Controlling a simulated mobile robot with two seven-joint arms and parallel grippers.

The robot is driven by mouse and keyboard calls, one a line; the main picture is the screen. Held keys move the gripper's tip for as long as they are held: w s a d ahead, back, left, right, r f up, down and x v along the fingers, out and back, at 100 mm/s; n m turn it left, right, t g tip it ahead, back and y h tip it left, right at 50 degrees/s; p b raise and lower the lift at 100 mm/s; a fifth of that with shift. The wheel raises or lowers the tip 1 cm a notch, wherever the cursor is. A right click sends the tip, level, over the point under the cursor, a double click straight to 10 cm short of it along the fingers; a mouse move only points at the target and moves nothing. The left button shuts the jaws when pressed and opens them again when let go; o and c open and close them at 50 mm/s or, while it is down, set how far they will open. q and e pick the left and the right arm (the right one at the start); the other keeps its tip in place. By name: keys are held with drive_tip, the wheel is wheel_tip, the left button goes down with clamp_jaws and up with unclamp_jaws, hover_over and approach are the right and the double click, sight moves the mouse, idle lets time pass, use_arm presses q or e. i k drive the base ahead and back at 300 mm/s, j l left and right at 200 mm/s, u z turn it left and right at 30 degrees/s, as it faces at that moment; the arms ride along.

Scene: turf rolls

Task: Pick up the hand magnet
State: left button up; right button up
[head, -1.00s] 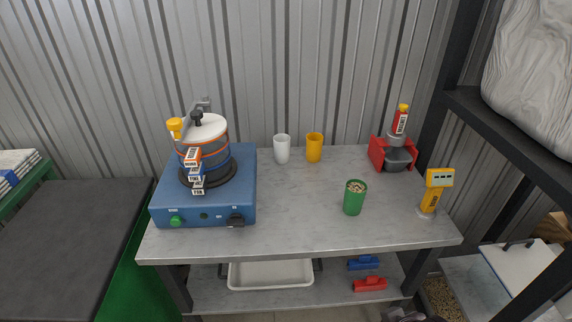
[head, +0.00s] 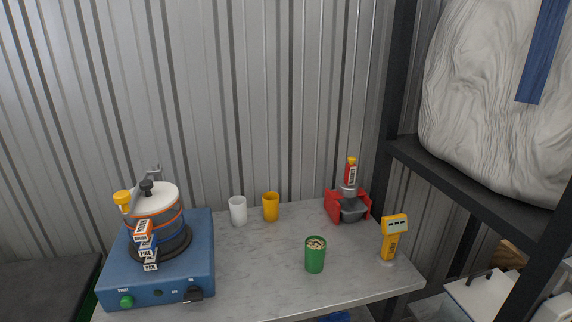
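No object is clearly readable as the hand magnet. A red-handled tool with a yellow top and a white label (head: 351,172) stands upright at the back right of the grey bench (head: 270,255); its label is too small to read, so I cannot tell if it is the magnet. It rises above a red holder (head: 333,208) with a grey scoop-like tray (head: 353,212). A yellow handheld device with a small display (head: 391,240) stands at the bench's right edge. Neither of my grippers is in view.
A blue base (head: 200,262) carries a sieve stack (head: 168,220) with hanging labels on the left. A white cup (head: 238,211), an orange cup (head: 271,207) and a filled green cup (head: 315,256) stand mid-bench. A dark shelf frame (head: 480,190) borders the right side.

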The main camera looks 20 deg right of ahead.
sight(348, 187)
drive_tip(key=z, duration=1.2)
